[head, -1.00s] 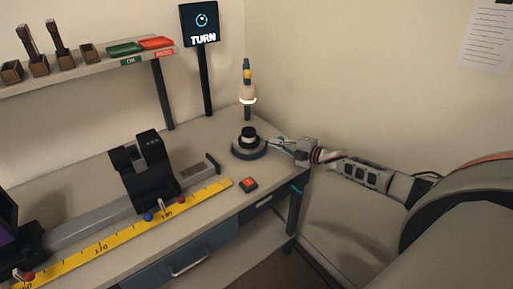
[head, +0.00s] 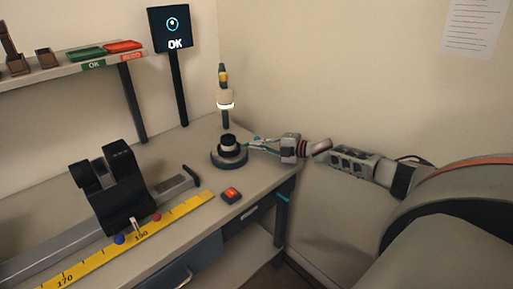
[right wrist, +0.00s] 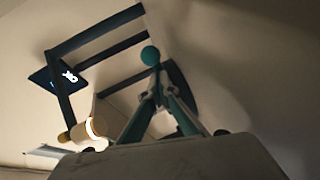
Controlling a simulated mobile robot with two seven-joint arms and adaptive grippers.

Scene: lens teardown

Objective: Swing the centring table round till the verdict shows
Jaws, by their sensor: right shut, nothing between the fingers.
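The centring table (head: 230,161) is a dark round turntable near the right end of the bench, with a black and white lens piece (head: 228,143) on it. The verdict screen (head: 170,30) on its post reads OK below a ring with a dot; its OK also shows, tilted, in the right wrist view (right wrist: 68,75). My right gripper (head: 250,142) is shut and empty, its tips at the table's right side. A teal ball (right wrist: 150,55) shows at those tips in the right wrist view; I cannot tell whether they touch it. My left gripper is out of view.
A lamp-like column (head: 225,97) with a lit ring stands behind the centring table. A yellow ruler (head: 180,212) and a black carriage on a rail (head: 110,190) are left. Green and red trays (head: 123,46) sit on the shelf.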

